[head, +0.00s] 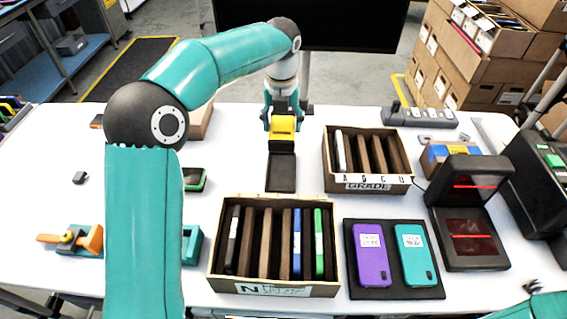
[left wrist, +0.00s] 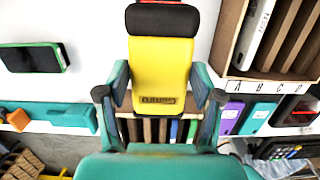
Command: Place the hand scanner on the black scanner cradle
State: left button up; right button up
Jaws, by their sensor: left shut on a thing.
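The hand scanner (head: 283,126) has a yellow body. My left gripper (head: 283,118) is shut on it, at the back middle of the table. In the left wrist view the scanner (left wrist: 160,75) sits between both fingers (left wrist: 162,98), with a black part at its far end. The black scanner cradle (head: 281,173) shows as a dark slab just below and in front of the scanner in the head view. I cannot tell whether scanner and cradle touch. A dark tip, apparently of my right gripper (head: 533,287), is at the lower right edge, mostly cut off.
A carton of upright items (head: 273,289) stands in front of the cradle. A second carton (head: 368,187) stands to its right. A dark tray (head: 365,292) holds purple and teal devices. A green-edged device (head: 195,180) lies left. Bare table surrounds the cradle's sides.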

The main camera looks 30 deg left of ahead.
aim_at(281, 130)
pick_arm(q)
notch_tip(281, 130, down, 14)
jog(key=shift+a+f, duration=0.15)
jog(key=shift+f, duration=0.1)
dwell(0.3)
jog(key=o, duration=1)
jog(key=shift+p, duration=0.3)
jog(key=r, duration=0.4)
jog(key=s+r, duration=0.1)
jog(key=r, duration=0.7)
jog(key=shift+s+d+b, duration=0.2)
jog(key=shift+d+b, duration=0.1)
jog(key=shift+b, duration=0.05)
jog(key=shift+f, duration=0.1)
